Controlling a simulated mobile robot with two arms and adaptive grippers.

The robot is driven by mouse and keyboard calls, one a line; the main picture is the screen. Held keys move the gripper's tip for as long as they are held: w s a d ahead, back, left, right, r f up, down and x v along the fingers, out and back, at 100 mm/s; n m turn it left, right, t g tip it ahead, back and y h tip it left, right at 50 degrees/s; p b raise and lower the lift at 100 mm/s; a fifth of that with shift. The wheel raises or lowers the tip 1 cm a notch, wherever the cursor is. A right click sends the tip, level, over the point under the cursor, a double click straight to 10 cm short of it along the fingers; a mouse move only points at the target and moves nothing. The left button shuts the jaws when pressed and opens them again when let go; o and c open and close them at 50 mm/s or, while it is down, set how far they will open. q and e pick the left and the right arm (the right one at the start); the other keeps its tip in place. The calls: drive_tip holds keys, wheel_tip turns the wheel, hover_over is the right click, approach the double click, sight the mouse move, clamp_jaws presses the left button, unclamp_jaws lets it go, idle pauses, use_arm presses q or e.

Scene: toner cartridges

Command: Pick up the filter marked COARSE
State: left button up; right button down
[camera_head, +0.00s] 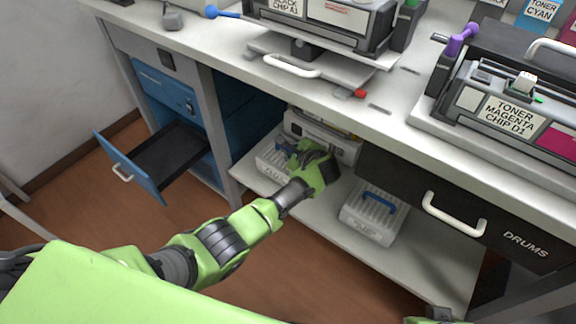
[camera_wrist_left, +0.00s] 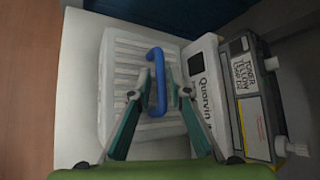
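A white, ribbed filter (camera_wrist_left: 125,62) with a blue loop handle (camera_wrist_left: 158,85) sits on the lower shelf. In the head view the same filter (camera_head: 268,165) is partly hidden by my left gripper (camera_head: 305,155). In the left wrist view my left gripper (camera_wrist_left: 160,88) is open, with one finger on each side of the handle; I cannot tell whether either touches it. A second white filter (camera_head: 368,222) with a blue handle stands to the right on the same shelf. The labels on both filters are too small or hidden to read.
A Quorvin box (camera_wrist_left: 203,80) and a toner yellow cartridge (camera_wrist_left: 250,100) stand close beside the near filter. The worktop (camera_head: 240,50) overhangs the shelf (camera_head: 420,262). A blue drawer (camera_head: 135,172) stands open at left. The DRUMS drawer (camera_head: 490,232) is above the shelf at right.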

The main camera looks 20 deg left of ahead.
use_arm(q)
drive_tip(key=shift+w+a+f, duration=0.15)
drive_tip(key=shift+w+f, duration=0.05)
drive_tip(key=shift+w, duration=0.05)
clamp_jaws()
drive_tip(key=shift+r, duration=0.1)
drive_tip(key=shift+r, duration=0.15)
